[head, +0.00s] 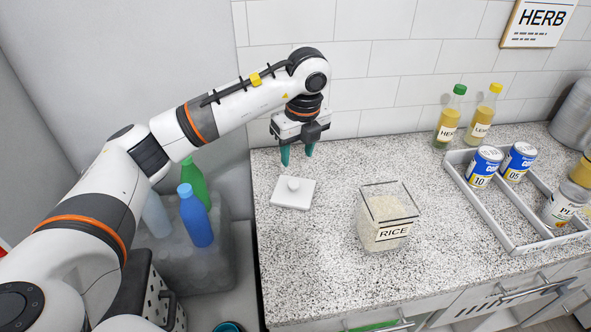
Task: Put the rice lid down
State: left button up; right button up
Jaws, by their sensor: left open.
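The rice lid (291,193) is a white square lid with a round knob on top. It lies flat on the speckled counter, near the counter's left edge. My left gripper (297,160) is open, with its green fingertips pointing down just above and behind the lid's knob. The fingers hold nothing. The rice container (386,216) is a clear square box labelled RICE, open at the top with rice inside, standing to the right of the lid. My right gripper is not in view.
A grey divided tray (499,226) with cans (484,166) and a jar (560,206) stands at the right. Two bottles (450,116) stand by the tiled wall. Coloured bottles (196,216) sit in a bin left of the counter. The counter between lid and rice container is clear.

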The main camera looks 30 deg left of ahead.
pick_arm(q)
notch_tip(320, 180, up, 2)
jog(key=shift+s+d+r, duration=0.1)
jog(key=shift+d+r, duration=0.05)
jog(key=shift+r, duration=0.05)
dwell(0.4)
